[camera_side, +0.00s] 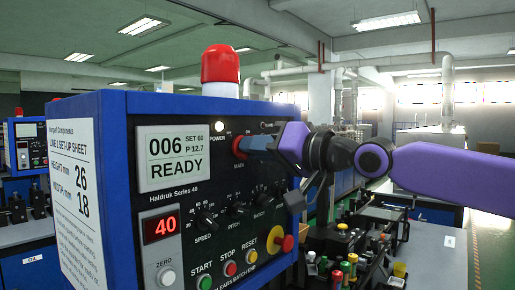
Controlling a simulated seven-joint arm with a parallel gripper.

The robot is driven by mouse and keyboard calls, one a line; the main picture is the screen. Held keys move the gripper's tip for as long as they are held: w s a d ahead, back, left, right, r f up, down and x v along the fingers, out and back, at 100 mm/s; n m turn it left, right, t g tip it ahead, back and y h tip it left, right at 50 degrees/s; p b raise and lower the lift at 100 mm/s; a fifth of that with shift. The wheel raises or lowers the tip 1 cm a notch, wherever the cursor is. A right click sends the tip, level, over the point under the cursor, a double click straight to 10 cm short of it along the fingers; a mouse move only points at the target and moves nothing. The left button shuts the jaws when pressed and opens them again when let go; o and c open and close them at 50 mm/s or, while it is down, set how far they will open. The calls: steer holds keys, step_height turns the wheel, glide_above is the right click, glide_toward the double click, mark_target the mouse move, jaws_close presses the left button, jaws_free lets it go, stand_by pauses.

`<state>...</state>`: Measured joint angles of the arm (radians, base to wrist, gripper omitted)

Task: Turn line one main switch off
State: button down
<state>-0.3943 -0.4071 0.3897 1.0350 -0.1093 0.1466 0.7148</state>
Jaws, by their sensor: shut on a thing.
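The main switch (238,148) is a red rotary knob labelled MAIN on the upper right of the blue control cabinet's front. My gripper (257,143) comes in from the right and is shut on this switch. Its blue-grey fingers hide most of the knob, so the handle's angle cannot be told. The power lamp (218,126) beside it glows white. The display (173,158) reads 006 and READY, and the red readout (160,227) shows 40.
Dials (206,221) and start, stop and reset buttons (230,268) lie below. A red-and-yellow knob (287,243) sits at the lower right. A red beacon (220,64) tops the cabinet (117,150). Another blue cabinet (22,130) stands behind left. Bench parts (345,265) crowd the lower right.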

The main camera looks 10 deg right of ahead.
steer(key=shift+n, duration=7.9)
steer(key=c, duration=1.2)
jaws_free()
steer(key=shift+o, duration=0.2)
steer(key=shift+d, duration=0.1)
steer(key=v, duration=1.7)
